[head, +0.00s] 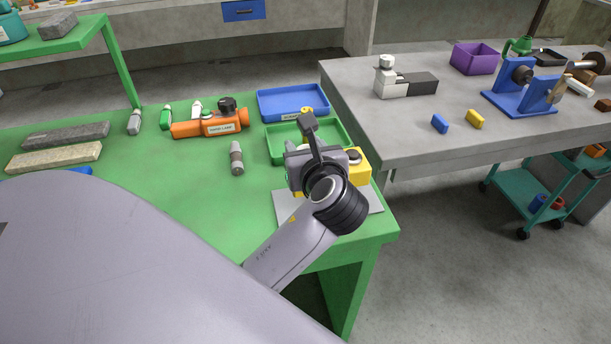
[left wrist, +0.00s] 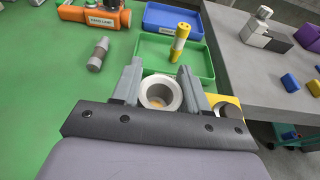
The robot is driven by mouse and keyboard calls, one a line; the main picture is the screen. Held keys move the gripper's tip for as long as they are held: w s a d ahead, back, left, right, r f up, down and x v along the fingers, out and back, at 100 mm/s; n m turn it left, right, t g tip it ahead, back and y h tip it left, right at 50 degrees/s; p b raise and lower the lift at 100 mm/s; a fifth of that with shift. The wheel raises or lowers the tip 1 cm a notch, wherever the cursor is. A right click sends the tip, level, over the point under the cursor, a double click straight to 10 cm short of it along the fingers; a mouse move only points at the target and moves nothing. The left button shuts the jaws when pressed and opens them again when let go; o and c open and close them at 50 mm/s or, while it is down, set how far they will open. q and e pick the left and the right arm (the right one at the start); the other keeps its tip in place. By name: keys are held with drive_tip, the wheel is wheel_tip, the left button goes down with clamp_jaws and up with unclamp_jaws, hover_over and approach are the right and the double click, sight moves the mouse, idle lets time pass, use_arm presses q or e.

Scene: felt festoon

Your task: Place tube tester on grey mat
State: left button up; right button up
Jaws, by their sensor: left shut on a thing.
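The tube tester looks like a yellow block (head: 357,168) with a dark knob and a pale round socket (left wrist: 160,92). My left gripper (left wrist: 160,84) is shut on the socket, one finger on each side. In the head view the gripper hides most of the tester, with yellow showing on its right. The grey mat (head: 372,200) lies at the green bench's near right corner, partly behind my wrist. The tester is over or on the mat; I cannot tell whether they touch. My right gripper is not in view.
A green tray (head: 272,152) holding a yellow torch (left wrist: 180,40) sits just behind, with a blue tray (head: 292,102) beyond.

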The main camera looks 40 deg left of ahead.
use_arm(q)
wheel_tip(320, 180, down, 5)
drive_tip(key=shift+f+b, duration=0.1)
drive_tip(key=shift+b, duration=0.35)
drive_tip(key=shift+f, duration=0.3)
drive_tip(key=o, duration=1.2)
drive_tip(key=shift+f, duration=0.15)
drive_tip(key=shift+c, duration=0.2)
drive_tip(key=shift+r, duration=0.2)
